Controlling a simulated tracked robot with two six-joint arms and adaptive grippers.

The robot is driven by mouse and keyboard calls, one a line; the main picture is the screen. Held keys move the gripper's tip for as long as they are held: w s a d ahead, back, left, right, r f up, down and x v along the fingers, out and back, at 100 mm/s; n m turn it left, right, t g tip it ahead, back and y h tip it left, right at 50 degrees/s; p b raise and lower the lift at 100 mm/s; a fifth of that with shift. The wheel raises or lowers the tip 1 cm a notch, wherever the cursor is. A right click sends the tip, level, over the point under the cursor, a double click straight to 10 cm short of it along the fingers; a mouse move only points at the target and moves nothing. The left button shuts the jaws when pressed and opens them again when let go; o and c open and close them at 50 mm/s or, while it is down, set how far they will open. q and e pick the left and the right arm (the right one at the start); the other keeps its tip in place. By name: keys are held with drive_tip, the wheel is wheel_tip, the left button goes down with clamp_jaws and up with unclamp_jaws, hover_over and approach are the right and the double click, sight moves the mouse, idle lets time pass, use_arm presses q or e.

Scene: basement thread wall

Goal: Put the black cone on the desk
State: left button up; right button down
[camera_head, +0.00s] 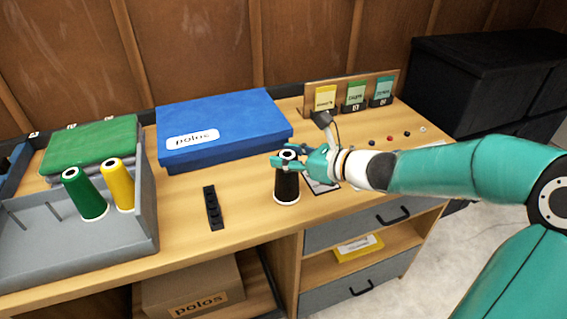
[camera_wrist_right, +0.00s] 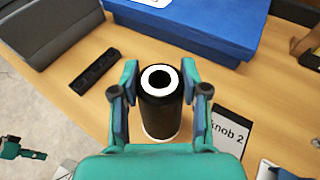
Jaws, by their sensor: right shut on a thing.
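The black cone (camera_head: 286,186) stands upright on the wooden desk (camera_head: 245,205), or very close above it; I cannot tell if its base touches. It has a white top ring and a white base rim. My right gripper (camera_head: 287,160) is shut on the upper part of the cone, coming in from the right. In the right wrist view the cone (camera_wrist_right: 161,105) sits between the two fingers of my right gripper (camera_wrist_right: 160,92). My left gripper is not in the head view.
A blue box (camera_head: 225,125) lies behind the cone. A black slotted bar (camera_head: 213,208) lies to its left. A grey tray (camera_head: 80,250) with a green cone (camera_head: 85,195) and a yellow cone (camera_head: 119,186) is at the left. A "knob 2" card (camera_wrist_right: 228,133) lies beside the cone.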

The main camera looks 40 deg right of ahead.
drive_tip(key=c, duration=0.6)
unclamp_jaws()
drive_tip(key=shift+f, duration=0.15)
drive_tip(key=shift+s, duration=0.1)
drive_tip(key=shift+p+v, duration=0.85)
drive_tip(key=shift+v, duration=5.15)
